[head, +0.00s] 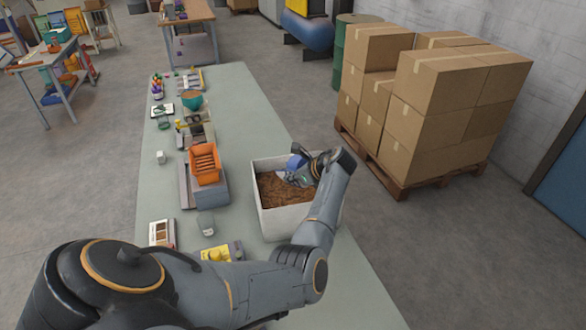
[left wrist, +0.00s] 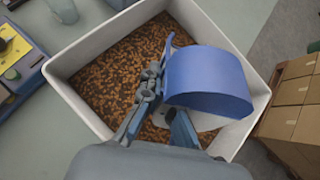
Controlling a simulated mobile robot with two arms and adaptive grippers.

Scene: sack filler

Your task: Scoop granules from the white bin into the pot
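The white bin (head: 262,215) stands on the long table and holds brown granules (head: 282,196); it fills most of the left wrist view (left wrist: 75,105). My left gripper (head: 312,172) is over the right part of the bin. It is shut on a blue scoop (head: 294,162), which shows large in the left wrist view (left wrist: 210,80). The scoop is over the granules; whether it touches them or carries any is hidden. A teal round pot (head: 193,99) stands farther back on the table. A small grey-green cup (head: 206,224) stands left of the bin. My right gripper is not in view.
An orange hopper (head: 205,162) sits on a grey unit left of the bin. A yellow-topped box (head: 216,253) is near the front. Stacked cartons (head: 430,95) stand on a pallet to the right.

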